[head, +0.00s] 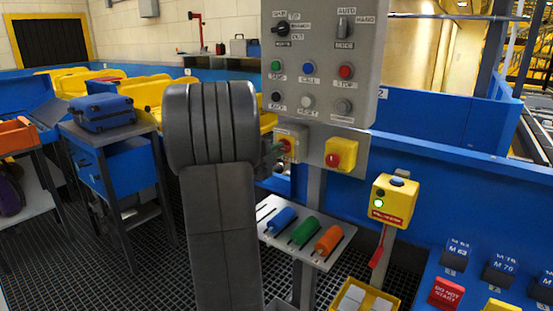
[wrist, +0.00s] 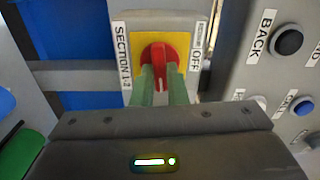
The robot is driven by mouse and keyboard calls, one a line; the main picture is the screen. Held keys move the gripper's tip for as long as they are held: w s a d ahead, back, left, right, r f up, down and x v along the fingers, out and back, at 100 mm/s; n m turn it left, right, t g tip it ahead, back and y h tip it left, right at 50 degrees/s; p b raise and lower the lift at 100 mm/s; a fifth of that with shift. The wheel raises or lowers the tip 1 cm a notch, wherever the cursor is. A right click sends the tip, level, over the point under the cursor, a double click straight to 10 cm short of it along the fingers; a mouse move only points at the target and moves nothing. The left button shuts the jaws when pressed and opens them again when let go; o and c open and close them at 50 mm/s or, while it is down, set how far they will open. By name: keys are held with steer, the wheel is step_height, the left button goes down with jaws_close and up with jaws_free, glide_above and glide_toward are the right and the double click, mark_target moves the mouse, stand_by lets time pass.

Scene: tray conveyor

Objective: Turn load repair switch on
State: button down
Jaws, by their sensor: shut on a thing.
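A red rotary switch (wrist: 158,53) on a yellow plate (wrist: 121,60) sits between my green fingertips in the wrist view. My gripper (wrist: 163,80) is shut on its knob, which stands roughly upright in the picture. The label on the left reads "SECTION 1-2" and one on the right reads "OFF"; a smaller label beside it is unclear. In the head view the switch (head: 287,146) shows on a small grey box below the control panel, with my gripper (head: 275,151) reaching it from the left. My arm hides part of this area.
The grey control panel (head: 370,60) with dials and buttons stands just above. A yellow box with a red button (head: 341,154) is close on the right. A shelf (head: 267,212) with blue, green and orange handles lies below, and a yellow pendant box (head: 394,199) stands at the right.

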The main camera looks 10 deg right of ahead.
steer(key=shift+m+b, duration=0.35)
steer(key=shift+m, duration=0.15)
steer(key=c, duration=1.4)
jaws_free()
steer(key=shift+c, duration=0.2)
steer(key=v, duration=1.4)
steer(key=shift+w+d, duration=0.1)
steer(key=shift+w, duration=0.05)
